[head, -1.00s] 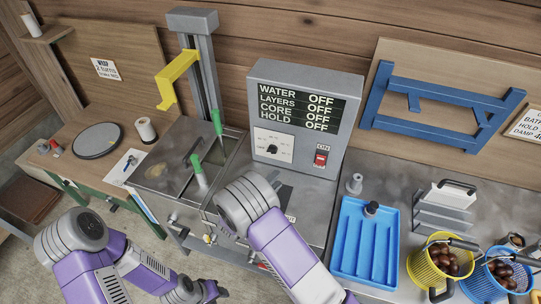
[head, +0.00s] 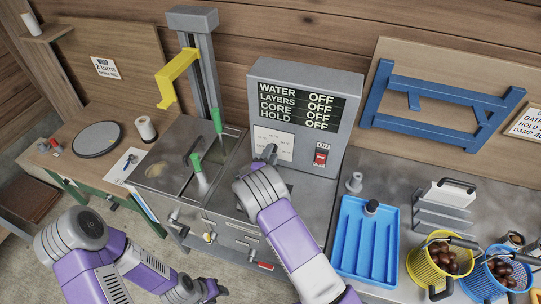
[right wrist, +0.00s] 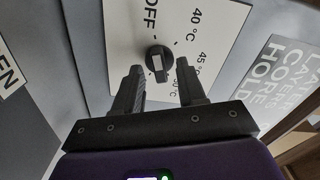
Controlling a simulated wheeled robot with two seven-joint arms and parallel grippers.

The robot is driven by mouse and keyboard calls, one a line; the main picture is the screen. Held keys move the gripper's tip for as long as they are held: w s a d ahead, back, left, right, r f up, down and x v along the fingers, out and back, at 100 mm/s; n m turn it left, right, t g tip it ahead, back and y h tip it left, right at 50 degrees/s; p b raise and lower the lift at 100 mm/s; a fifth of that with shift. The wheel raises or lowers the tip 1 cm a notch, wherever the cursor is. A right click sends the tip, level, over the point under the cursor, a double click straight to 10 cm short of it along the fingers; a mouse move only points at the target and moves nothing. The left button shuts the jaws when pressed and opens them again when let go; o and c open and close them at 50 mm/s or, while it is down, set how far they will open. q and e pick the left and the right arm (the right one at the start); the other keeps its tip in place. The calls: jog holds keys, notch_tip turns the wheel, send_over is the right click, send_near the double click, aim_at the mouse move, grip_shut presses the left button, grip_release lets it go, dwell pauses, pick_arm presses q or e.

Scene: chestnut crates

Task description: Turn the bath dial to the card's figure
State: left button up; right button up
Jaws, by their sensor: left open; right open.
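The bath dial (right wrist: 158,62) is a dark round knob with a pale bar, on a white plate marked OFF, 40 °C, 45 °C and more. In the head view my right gripper (head: 268,153) covers it. In the right wrist view my right gripper (right wrist: 160,72) is open, its fingers to either side of the knob; I cannot tell whether they touch it. The panel display (head: 298,107) reads OFF on every line. A card (head: 527,122) at the right edge is cut off, its figure unreadable. My left gripper (head: 207,291) is open and low at the bottom, away from the panel.
A red switch (head: 321,157) sits right of the dial. Left of the panel are a steel bath (head: 165,178) with green handles and a yellow bracket (head: 177,78). A blue tray (head: 364,245), a yellow basket (head: 430,277) and a blue basket (head: 484,288) stand at right.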

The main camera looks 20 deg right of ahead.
jog(key=shift+c, duration=0.4)
grip_shut()
jog(key=shift+m, duration=0.3)
jog(key=shift+w+a+f+m+b, duration=0.1)
jog(key=shift+m+b, duration=1.5)
jog(key=shift+m, duration=1.9)
jog(key=shift+s+f+m+b, duration=0.1)
jog(key=shift+m+b, duration=1.5)
jog(key=shift+m, duration=1.9)
jog(key=shift+w+a+f+m+b, duration=0.1)
jog(key=shift+m+b, duration=1.5)
jog(key=shift+m, duration=1.9)
